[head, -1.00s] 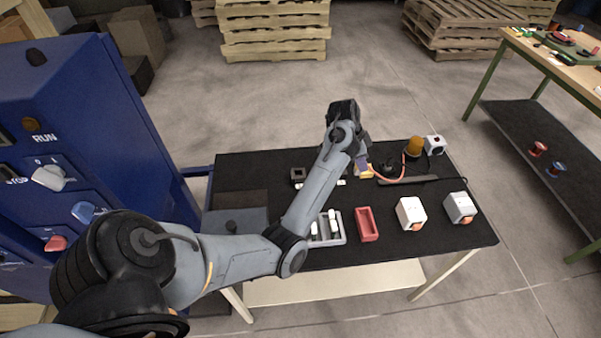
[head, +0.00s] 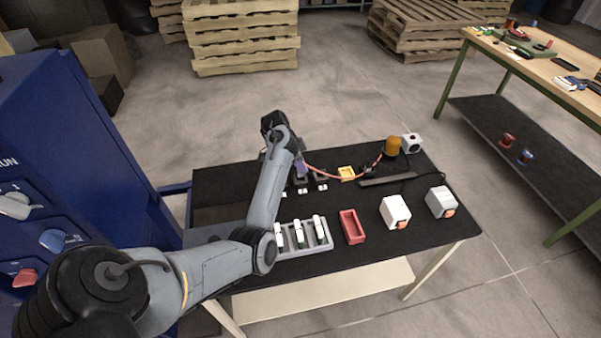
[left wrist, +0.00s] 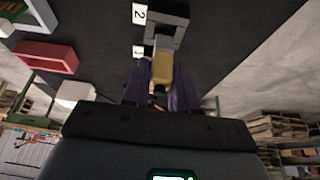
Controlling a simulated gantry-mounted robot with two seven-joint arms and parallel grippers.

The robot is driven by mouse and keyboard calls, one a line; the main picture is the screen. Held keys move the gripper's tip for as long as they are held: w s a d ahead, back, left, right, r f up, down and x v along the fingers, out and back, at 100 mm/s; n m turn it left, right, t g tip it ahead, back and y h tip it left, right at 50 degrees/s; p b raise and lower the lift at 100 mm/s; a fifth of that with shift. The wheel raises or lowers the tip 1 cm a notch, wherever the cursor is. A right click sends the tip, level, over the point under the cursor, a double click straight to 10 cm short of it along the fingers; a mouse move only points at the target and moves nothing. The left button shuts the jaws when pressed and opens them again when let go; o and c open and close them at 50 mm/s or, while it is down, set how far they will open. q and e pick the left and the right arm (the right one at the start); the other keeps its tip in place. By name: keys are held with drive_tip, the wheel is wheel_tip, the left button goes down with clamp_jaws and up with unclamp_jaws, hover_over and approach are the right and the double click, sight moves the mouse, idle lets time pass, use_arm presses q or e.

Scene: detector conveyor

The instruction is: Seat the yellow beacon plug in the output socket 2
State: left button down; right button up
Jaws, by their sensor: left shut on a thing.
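My left gripper (head: 299,170) is over the back of the black table. In the left wrist view its purple fingers (left wrist: 160,88) are shut on the yellow plug (left wrist: 161,68). A red cable (head: 335,175) runs from the gripper toward the orange beacon (head: 392,147). In the wrist view a grey square socket (left wrist: 168,25) with a "2" label (left wrist: 139,14) lies just beyond the plug's tip. A second label (left wrist: 139,51) is beside the plug, and its socket is partly hidden. Whether the plug touches a socket I cannot tell. My right gripper is not in view.
A dark bar (head: 388,181), a red tray (head: 352,227), a grey rack (head: 304,238) and two white boxes (head: 395,212) are nearby. A blue cabinet (head: 90,150) stands left.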

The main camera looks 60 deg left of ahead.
use_arm(q)
drive_tip(key=shift+f+b, duration=0.4)
drive_tip(key=shift+f, duration=1.55)
drive_tip(key=shift+f, duration=0.15)
drive_tip(key=c, duration=0.9)
unclamp_jaws()
